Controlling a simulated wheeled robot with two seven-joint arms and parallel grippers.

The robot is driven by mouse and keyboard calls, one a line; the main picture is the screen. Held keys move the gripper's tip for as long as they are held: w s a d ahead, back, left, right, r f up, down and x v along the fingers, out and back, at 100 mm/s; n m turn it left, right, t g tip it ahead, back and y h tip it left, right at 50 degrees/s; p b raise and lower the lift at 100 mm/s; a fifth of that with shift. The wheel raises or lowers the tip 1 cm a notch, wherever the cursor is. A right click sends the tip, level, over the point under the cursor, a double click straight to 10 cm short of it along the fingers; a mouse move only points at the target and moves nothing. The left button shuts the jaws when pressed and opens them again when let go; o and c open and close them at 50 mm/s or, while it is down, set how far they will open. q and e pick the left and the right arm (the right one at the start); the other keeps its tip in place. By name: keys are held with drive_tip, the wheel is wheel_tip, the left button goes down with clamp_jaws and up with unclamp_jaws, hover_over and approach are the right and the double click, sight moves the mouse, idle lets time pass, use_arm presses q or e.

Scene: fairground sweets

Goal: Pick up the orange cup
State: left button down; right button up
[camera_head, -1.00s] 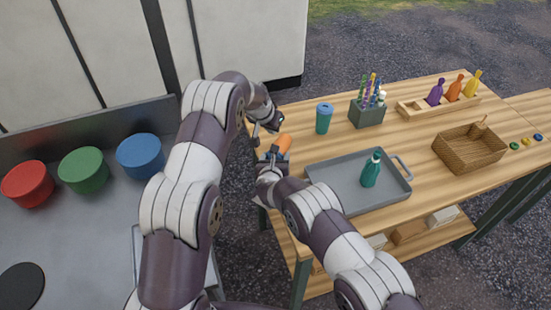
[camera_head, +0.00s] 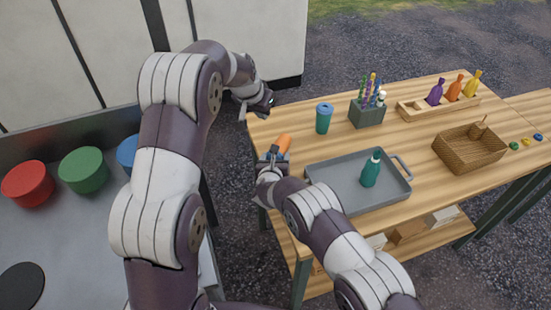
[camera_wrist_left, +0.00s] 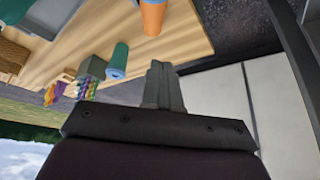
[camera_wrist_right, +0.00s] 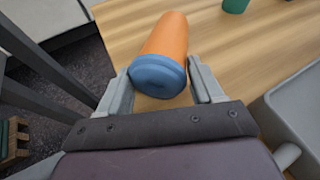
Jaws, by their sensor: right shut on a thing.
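I cannot tell whether the cup's far end touches the table. The orange cup also shows at the top of the left wrist view (camera_wrist_left: 152,18). My left gripper (camera_head: 257,107) is beyond the table's left edge, empty, with its fingers (camera_wrist_left: 163,85) together.
A teal cup (camera_head: 324,119) and a dark holder (camera_head: 367,112) stand behind. A grey tray (camera_head: 330,187) with a green bottle (camera_head: 371,168) is right of my right gripper. A wicker basket (camera_head: 465,153) and a bottle rack (camera_head: 415,109) are farther right.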

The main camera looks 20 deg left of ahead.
idle(0.3)
drive_tip(key=shift+f, duration=0.1)
use_arm(q)
drive_tip(key=s+d+n+g, duration=0.1)
drive_tip(key=s+d+g, duration=0.1)
drive_tip(key=s, duration=1.3)
drive_tip(key=s+d+f+n+g+y, duration=0.1)
drive_tip(key=s+g, duration=0.1)
drive_tip(key=s, duration=1.4)
drive_tip(key=shift+s+d+f, duration=0.15)
drive_tip(key=shift+d+f, duration=0.15)
drive_tip(key=shift+d, duration=0.1)
use_arm(e)
drive_tip(key=shift+r, duration=0.2)
